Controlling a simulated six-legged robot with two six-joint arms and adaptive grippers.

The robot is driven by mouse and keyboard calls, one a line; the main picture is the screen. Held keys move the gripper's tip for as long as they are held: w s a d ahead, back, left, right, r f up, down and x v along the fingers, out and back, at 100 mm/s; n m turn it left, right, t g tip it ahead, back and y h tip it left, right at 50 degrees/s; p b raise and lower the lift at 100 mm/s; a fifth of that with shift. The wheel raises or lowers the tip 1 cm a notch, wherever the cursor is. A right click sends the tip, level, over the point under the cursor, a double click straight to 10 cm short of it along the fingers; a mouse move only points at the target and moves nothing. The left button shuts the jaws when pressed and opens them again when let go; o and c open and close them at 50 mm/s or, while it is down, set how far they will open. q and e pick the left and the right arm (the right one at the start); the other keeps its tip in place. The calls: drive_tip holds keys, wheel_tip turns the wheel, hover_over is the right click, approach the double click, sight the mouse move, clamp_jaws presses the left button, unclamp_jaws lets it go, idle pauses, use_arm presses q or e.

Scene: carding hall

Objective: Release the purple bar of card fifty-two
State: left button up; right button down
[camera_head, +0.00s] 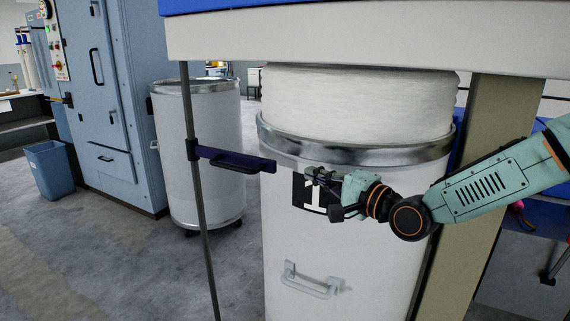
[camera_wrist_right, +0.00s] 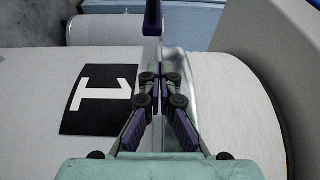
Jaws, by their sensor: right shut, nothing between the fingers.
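The purple bar (camera_head: 232,160) sticks out level from a thin dark upright post (camera_head: 201,215), with a dark handle on its face. Its free end reaches in front of the big white can (camera_head: 300,245). In the right wrist view the bar (camera_wrist_right: 153,16) shows end-on, just beyond the fingertips. My right gripper (camera_head: 312,176) is shut and empty in front of the can, to the right of the bar's free end. In the wrist view its fingertips (camera_wrist_right: 158,72) meet; a small gap to the bar seems to remain. My left gripper is not in view.
The can has a metal rim (camera_head: 350,153), white fibre (camera_head: 360,100) above it and a black-and-white label (camera_wrist_right: 98,98). Another white can (camera_head: 205,150) stands behind the bar. A blue cabinet (camera_head: 100,100) and bin (camera_head: 50,170) are at left.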

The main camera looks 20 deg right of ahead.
drive_tip(key=b+x, duration=0.2)
drive_tip(key=x, duration=0.7)
drive_tip(key=shift+d+f+b, duration=0.1)
drive_tip(key=shift+f+b, duration=0.1)
drive_tip(key=shift+b, duration=0.2)
drive_tip(key=shift+w, duration=0.6)
drive_tip(key=shift+r, duration=0.1)
drive_tip(key=shift+s, duration=0.15)
